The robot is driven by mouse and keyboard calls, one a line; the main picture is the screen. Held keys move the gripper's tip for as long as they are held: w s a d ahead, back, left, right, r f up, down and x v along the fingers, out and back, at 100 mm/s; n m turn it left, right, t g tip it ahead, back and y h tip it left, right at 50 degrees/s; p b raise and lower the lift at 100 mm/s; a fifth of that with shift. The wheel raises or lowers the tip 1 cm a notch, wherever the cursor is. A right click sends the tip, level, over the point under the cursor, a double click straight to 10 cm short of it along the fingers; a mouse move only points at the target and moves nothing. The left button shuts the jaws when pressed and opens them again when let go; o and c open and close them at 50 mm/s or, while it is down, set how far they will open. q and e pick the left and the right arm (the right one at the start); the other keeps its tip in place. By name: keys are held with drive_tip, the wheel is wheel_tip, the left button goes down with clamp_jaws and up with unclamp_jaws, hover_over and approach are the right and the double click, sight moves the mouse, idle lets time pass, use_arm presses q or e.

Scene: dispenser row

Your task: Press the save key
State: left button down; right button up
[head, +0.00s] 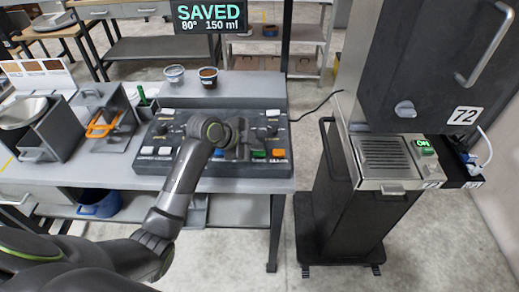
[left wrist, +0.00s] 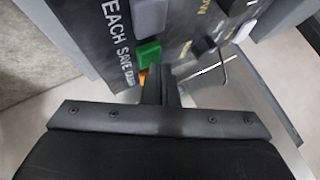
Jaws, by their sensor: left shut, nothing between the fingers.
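The save key is the green key (left wrist: 148,53) beside the word SAVE in the left wrist view. In the head view the green key (head: 259,154) sits near the front right of the dark control panel (head: 173,127). My left gripper (left wrist: 158,72) is shut and empty, its fingertips close beside the green key and partly over an orange key (left wrist: 143,76). I cannot tell whether the tips touch the panel. In the head view my left arm hides the panel's middle. The screen (head: 208,15) reads SAVED, 80°, 150 ml. My right gripper is not in view.
A grey key (left wrist: 150,14) lies beside the word TEACH. Two cups, a clear one (head: 174,75) and a dark-filled one (head: 208,78), stand behind the panel. A tall dark machine (head: 420,70) marked 72 stands at right; floor shows between it and the table.

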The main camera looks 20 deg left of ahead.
sight(256, 153)
use_arm(q)
drive_tip(key=shift+r+p, duration=0.3)
drive_tip(key=shift+r, duration=0.2)
wheel_tip(256, 153, up, 5)
drive_tip(key=p, duration=0.4)
drive_tip(key=shift+r+p, duration=0.1)
drive_tip(key=shift+p, duration=0.2)
